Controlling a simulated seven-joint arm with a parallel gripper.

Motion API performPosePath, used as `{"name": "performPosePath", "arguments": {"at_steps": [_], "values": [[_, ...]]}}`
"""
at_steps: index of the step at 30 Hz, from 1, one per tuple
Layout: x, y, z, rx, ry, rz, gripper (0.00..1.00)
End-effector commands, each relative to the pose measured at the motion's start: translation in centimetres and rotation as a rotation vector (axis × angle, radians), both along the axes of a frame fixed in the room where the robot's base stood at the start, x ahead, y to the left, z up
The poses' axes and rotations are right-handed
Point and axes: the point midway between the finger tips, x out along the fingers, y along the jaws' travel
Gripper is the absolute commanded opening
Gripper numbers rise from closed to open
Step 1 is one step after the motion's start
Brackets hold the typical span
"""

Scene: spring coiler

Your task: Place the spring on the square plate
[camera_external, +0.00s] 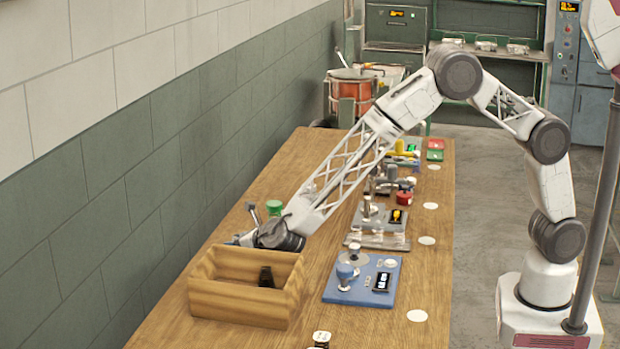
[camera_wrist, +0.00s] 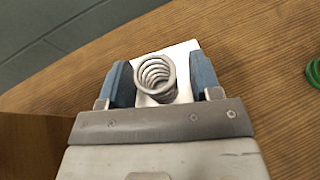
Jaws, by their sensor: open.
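The spring (camera_wrist: 156,78) is a grey metal coil, seen from above in the wrist view. It stands between the blue fingers of my gripper (camera_wrist: 161,76). The fingers are open, and a gap shows on each side of the spring. The square plate (camera_wrist: 187,50) is white and lies flat on the wooden table. The spring appears to stand over the middle of it, though its lower end is hidden by my gripper. In the external view my gripper (camera_external: 242,238) is low behind the wooden box, and the spring and plate are hidden there.
An open wooden box (camera_external: 240,302) stands in front of my gripper, with a dark object (camera_external: 266,277) inside. A green object (camera_external: 274,208) is behind my wrist. A blue board (camera_external: 345,294) with fittings lies to the right. The wall (camera_external: 60,240) runs close along the table's left side.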

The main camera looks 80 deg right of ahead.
Motion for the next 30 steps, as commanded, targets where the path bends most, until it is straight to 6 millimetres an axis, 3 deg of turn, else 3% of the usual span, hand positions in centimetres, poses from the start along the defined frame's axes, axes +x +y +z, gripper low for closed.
{"name": "performPosePath", "arguments": {"at_steps": [11,30], "values": [[-0.7,0.3,0.6,0.0,0.0,0.001,0.58],[-7.5,2.7,3.6,0.0,0.0,0.001,0.58]]}}
